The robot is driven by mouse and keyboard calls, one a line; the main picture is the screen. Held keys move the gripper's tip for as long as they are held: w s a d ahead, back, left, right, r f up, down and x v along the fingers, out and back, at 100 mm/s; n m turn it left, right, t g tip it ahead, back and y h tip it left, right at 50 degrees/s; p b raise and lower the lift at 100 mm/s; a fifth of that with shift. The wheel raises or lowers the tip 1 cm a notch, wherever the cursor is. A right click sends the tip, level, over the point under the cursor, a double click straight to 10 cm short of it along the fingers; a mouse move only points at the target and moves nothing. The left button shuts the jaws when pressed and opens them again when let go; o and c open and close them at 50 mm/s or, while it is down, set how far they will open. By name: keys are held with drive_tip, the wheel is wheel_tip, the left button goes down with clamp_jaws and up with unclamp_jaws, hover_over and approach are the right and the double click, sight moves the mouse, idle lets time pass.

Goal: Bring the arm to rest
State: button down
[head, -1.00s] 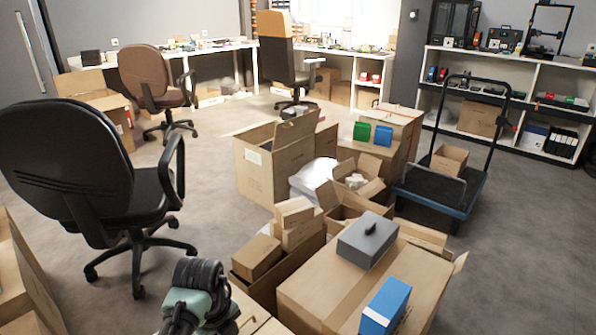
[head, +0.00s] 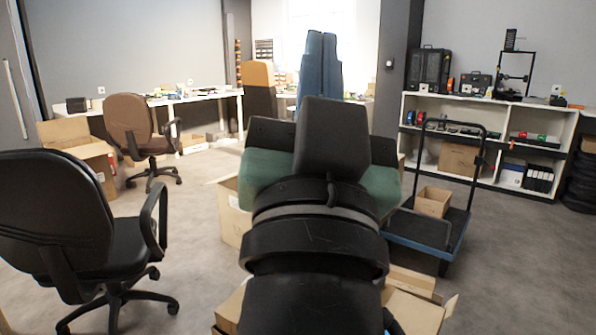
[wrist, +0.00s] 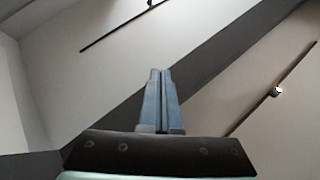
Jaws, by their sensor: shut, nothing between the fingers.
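My arm rises large through the middle of the head view and hides much of the cartons behind it. My gripper (head: 320,40) points up at its top, with two blue fingers side by side and shut. In the wrist view the fingers (wrist: 161,75) lie together with only a thin line between them and hold nothing.
A black office chair (head: 60,215) stands at the left, with a brown chair (head: 130,125) behind it. A blue platform trolley (head: 425,230) holding an open carton (head: 433,202) is right of my arm. White shelves (head: 490,108) line the back right. Grey floor is clear at the right.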

drive_tip(key=s+a+r+n+t+y, duration=0.2)
drive_tip(key=s+r+n, duration=0.1)
drive_tip(key=s, duration=0.3)
wheel_tip(320, 180, up, 31)
drive_tip(key=p, duration=3.1)
drive_tip(key=shift+w, duration=0.3)
drive_tip(key=shift+d+f, duration=0.1)
